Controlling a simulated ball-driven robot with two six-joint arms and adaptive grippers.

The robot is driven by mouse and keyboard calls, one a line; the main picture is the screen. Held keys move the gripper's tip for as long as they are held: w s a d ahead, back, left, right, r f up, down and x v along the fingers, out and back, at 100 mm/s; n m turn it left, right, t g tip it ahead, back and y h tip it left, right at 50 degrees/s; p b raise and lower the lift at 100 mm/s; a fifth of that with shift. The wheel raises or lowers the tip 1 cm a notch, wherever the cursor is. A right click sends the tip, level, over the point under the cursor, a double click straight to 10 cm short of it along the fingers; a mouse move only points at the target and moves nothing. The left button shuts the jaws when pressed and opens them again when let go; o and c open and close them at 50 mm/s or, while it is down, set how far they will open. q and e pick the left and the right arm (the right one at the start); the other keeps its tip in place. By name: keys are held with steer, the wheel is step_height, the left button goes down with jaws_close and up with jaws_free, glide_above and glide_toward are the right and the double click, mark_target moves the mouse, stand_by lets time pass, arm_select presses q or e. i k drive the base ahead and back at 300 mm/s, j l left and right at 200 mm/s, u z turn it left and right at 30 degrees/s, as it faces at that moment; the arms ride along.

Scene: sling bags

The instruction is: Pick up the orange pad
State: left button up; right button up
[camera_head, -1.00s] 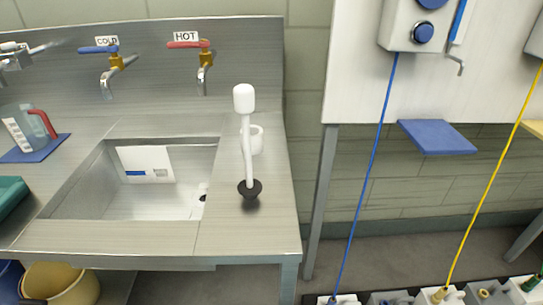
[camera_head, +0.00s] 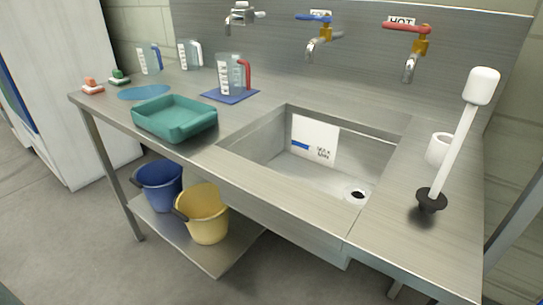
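A small orange pad-like item (camera_head: 92,87) lies at the far left end of the steel counter, near its front left corner. It has a raised orange part on top, and its lower part looks paler. It is too small to make out in detail. A similar green item (camera_head: 119,77) lies just behind it to the right. Neither of my grippers is in view.
The steel counter (camera_head: 250,170) holds a teal tray (camera_head: 176,119), a flat blue disc (camera_head: 145,92), measuring jugs (camera_head: 230,76), a sink and a white plunger-like tool (camera_head: 458,135). Blue (camera_head: 158,186) and yellow (camera_head: 203,212) buckets stand on the lower shelf. Open floor lies at left.

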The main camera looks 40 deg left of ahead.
mark_target(90, 88)
steer(key=u, duration=0.6)
steer(key=k, duration=0.2)
steer(key=k+u, duration=0.1)
steer(key=u, duration=0.25)
steer(key=k+j+u, duration=0.1)
steer(key=u, duration=0.25)
steer(key=k+j+u, duration=0.1)
steer(key=u, duration=0.9)
